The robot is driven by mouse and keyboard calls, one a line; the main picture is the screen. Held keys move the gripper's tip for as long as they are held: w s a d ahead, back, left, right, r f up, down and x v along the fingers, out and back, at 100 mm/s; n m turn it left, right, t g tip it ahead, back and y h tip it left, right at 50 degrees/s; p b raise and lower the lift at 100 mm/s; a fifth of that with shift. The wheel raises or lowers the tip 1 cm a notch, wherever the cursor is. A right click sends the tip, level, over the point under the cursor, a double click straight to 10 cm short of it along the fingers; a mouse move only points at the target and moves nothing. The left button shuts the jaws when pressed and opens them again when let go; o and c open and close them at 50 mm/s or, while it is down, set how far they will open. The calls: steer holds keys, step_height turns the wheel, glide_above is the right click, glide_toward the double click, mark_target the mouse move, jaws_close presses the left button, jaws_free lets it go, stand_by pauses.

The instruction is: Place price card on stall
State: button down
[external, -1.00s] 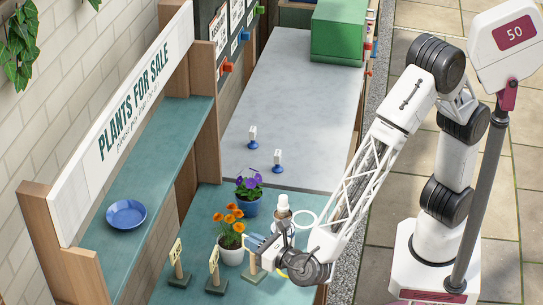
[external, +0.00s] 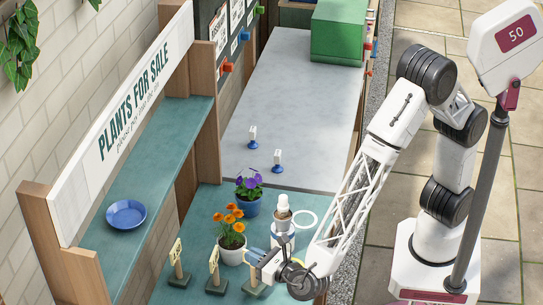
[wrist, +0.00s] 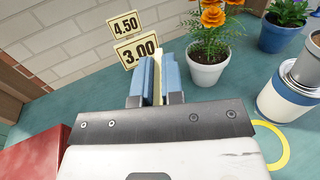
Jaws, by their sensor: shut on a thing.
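My gripper (external: 262,262) is low over the front of the teal bench, its blue fingers shut on a price card. In the wrist view the held card (wrist: 156,80) shows as a thin pale-yellow edge between the fingers. A dark stand base (external: 255,290) shows just below the gripper; whether it carries the held card is unclear. Two other yellow cards, 4.50 (wrist: 125,25) and 3.00 (wrist: 137,49), stand upright beyond the fingers. The stall has a PLANTS FOR SALE sign (external: 133,88) above a teal shelf (external: 150,175).
A blue plate (external: 126,214) lies on the shelf. An orange-flowered white pot (external: 232,254) stands close behind my gripper, with a purple-flowered blue pot (external: 249,205) and a white-and-blue container (external: 283,240) nearby. The grey worktop (external: 295,110) beyond is mostly clear.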

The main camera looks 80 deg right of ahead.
steer(key=shift+f, duration=1.25)
steer(key=c, duration=1.2)
jaws_free()
steer(key=shift+c, duration=0.2)
steer(key=v, duration=1.2)
